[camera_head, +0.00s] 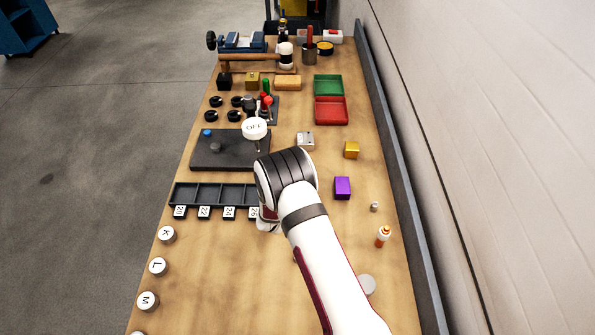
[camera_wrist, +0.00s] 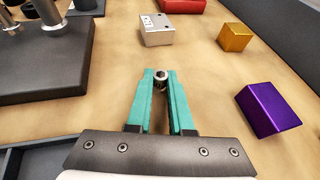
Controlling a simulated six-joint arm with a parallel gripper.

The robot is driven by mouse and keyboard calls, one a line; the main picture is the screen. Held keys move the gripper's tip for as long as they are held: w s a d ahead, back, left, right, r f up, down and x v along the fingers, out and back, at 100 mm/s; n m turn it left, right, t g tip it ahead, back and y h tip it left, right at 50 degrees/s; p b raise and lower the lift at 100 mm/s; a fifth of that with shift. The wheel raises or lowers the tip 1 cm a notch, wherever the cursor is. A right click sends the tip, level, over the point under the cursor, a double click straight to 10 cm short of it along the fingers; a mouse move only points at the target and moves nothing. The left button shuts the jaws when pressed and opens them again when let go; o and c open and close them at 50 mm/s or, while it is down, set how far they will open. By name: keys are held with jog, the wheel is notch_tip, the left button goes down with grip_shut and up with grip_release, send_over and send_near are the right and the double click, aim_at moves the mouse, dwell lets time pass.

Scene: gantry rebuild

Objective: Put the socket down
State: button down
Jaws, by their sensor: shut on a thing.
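In the wrist view, the two teal fingers of my gripper (camera_wrist: 161,82) are closed on a small metal socket (camera_wrist: 160,77) at their tips. The socket's dark round opening shows. Bare wood lies around it, and I cannot tell whether it touches the table. In the head view my arm hides the fingers and the held socket. A dark socket tray (camera_head: 213,193) with several compartments and number labels lies just left of my wrist. Its compartments in sight look empty, and its right end is hidden behind my arm.
A silver box (camera_head: 306,141), a yellow cube (camera_head: 351,150) and a purple cube (camera_head: 342,188) stand ahead and right. A small metal piece (camera_head: 374,206) and an orange-capped bottle (camera_head: 383,236) stand at right. Lettered white discs line the left edge.

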jog(key=c, duration=0.8)
grip_release()
jog(key=shift+f, duration=0.1)
